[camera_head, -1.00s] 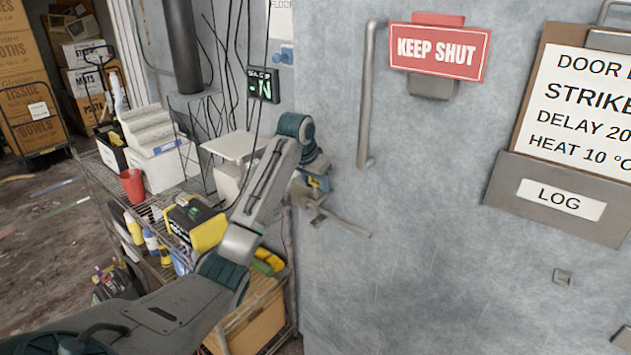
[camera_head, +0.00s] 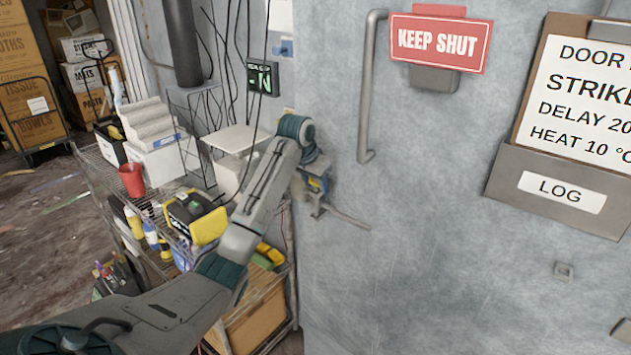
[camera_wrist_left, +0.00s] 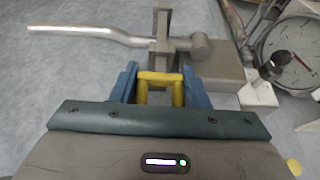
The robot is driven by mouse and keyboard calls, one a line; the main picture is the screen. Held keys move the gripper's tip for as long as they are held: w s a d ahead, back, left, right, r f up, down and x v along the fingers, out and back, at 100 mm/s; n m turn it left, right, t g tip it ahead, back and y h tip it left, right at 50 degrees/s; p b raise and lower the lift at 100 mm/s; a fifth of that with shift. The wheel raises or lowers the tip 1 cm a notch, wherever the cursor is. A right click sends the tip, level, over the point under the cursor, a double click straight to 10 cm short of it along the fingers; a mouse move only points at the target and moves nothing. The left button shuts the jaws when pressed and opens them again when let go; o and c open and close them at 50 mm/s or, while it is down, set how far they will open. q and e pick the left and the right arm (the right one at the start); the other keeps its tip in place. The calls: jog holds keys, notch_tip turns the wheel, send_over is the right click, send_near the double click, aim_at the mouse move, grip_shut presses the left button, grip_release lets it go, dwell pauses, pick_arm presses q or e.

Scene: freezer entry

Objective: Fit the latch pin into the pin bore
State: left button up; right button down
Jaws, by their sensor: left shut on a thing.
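My left gripper (camera_head: 316,182) is close to the latch on the grey door. In the left wrist view its blue fingers (camera_wrist_left: 160,88) are shut on a yellow U-shaped handle (camera_wrist_left: 160,76), which I take as the latch pin's. The pin's shaft cannot be made out clearly. Just beyond the handle is the grey metal latch (camera_wrist_left: 162,30), with an upright plate and a round barrel beside it. A bent lever (camera_wrist_left: 90,32) runs left from it; the lever (camera_head: 348,218) also shows in the head view. The pin bore cannot be made out. My right gripper is not in view.
A vertical door handle (camera_head: 366,95) and a KEEP SHUT sign (camera_head: 440,42) are on the door above right. A wire shelf rack (camera_head: 100,165) with a red cup (camera_head: 131,180) stands left of my arm. A round gauge (camera_wrist_left: 290,55) shows at right in the left wrist view.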

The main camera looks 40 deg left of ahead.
pick_arm(q)
jog(key=shift+f, duration=0.95)
jog(key=o, duration=1.2)
jog(key=shift+r, duration=0.1)
jog(key=shift+s+r+b, duration=0.15)
jog(key=shift+r+b, duration=0.15)
jog(key=shift+b, duration=0.2)
jog(key=b+v, duration=0.2)
jog(key=v, duration=0.3)
jog(key=p, duration=0.3)
send_near(314, 184)
jog(key=shift+f, duration=0.3)
